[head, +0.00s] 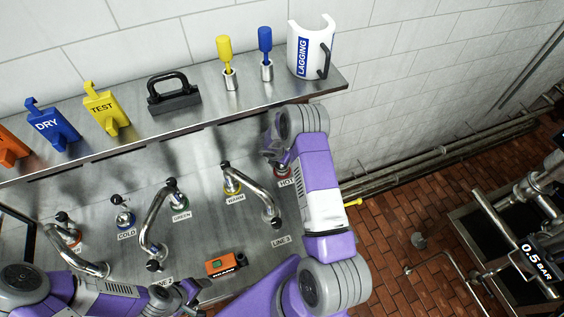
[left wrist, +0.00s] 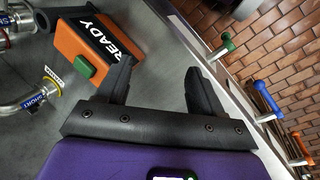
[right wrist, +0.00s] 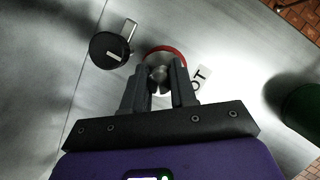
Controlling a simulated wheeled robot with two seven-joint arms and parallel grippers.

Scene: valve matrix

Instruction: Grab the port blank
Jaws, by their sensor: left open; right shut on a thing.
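My right gripper (right wrist: 158,88) is shut on a rounded metal piece (right wrist: 158,73), which sits at the red-ringed port (right wrist: 176,51). I cannot tell whether this piece is the port blank. A black round cap with a metal loop (right wrist: 107,50) lies just left of the port in the right wrist view. In the head view the HOT label (head: 286,182) shows beside my right arm, which hides most of the port. My left gripper (left wrist: 160,82) is open and empty; in the head view it is low at the front (head: 192,293), left of the orange READY box (head: 226,264).
Bent pipes (head: 258,195) rise from the WARM and GREEN ports, with the COLD port (head: 123,217) to their left. A back shelf (head: 205,115) holds tags, a black handled block (head: 173,95), yellow and blue tools and a white LAGGING shell (head: 311,48).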

